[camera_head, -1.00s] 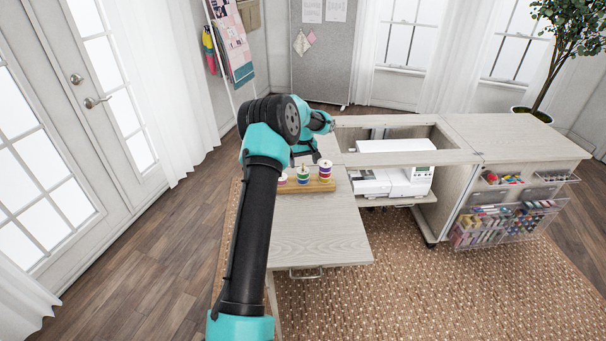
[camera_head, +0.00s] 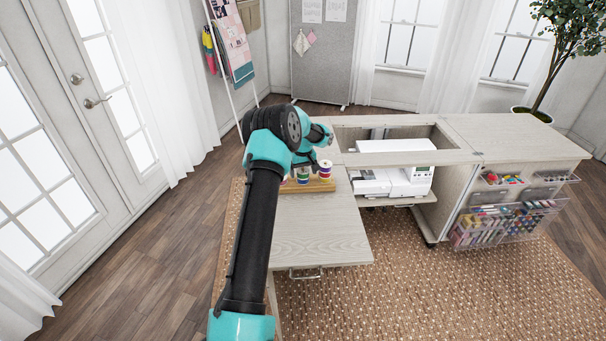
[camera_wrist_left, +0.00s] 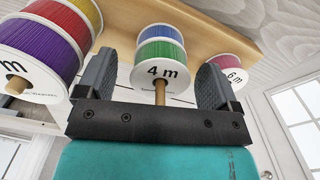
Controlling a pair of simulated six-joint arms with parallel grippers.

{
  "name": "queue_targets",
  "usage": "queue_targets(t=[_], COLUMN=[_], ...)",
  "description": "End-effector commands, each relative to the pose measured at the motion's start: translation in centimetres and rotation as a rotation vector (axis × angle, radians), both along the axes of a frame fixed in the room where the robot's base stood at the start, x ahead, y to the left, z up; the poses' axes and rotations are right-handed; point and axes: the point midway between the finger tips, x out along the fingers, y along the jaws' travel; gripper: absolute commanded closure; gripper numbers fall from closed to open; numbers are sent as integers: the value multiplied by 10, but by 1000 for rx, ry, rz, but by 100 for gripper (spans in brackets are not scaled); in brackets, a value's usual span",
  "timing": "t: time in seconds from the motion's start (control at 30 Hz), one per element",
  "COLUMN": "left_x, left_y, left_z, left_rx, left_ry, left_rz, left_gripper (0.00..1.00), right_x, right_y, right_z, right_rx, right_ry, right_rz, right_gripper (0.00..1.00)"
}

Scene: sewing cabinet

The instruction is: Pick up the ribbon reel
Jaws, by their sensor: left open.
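Ribbon reels stand in a row on a wooden rack (camera_head: 322,186) on the lowered table leaf. The middle stack, green and blue (camera_head: 303,180), has a white face marked "4 m" in the left wrist view (camera_wrist_left: 160,75), with a peg through its centre. A purple, red and yellow stack (camera_head: 326,171) stands to its right in the head view, and a pink reel is at its left, mostly hidden by my arm. My left gripper (camera_wrist_left: 158,65) is open, its two fingers on either side of the middle stack. I cannot tell whether they touch it. My right gripper is not in view.
The neighbouring purple stack (camera_wrist_left: 42,50) and pink "6 m" reel (camera_wrist_left: 232,70) sit close outside the fingers. The sewing machine (camera_head: 395,180) is in the cabinet to the right. The front of the table leaf (camera_head: 315,235) is clear.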

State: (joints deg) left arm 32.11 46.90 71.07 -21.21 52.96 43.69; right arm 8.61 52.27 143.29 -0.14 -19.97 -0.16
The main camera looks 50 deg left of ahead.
Motion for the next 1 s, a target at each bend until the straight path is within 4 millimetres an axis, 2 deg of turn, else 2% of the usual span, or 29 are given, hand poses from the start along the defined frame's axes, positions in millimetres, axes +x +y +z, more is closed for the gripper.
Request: queue_targets(t=[0.2, 0.77, 1.0], left_x=[0, 0, 0], left_y=[0, 0, 0], left_z=[0, 0, 1], left_rx=[0, 0, 0], left_ry=[0, 0, 0], left_rz=[0, 0, 0], left_gripper=[14, 67, 67], right_x=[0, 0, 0], right_y=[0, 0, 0], right_z=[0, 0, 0], right_rx=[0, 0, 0], right_ry=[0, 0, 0], right_rz=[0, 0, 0], right_gripper=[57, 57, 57])
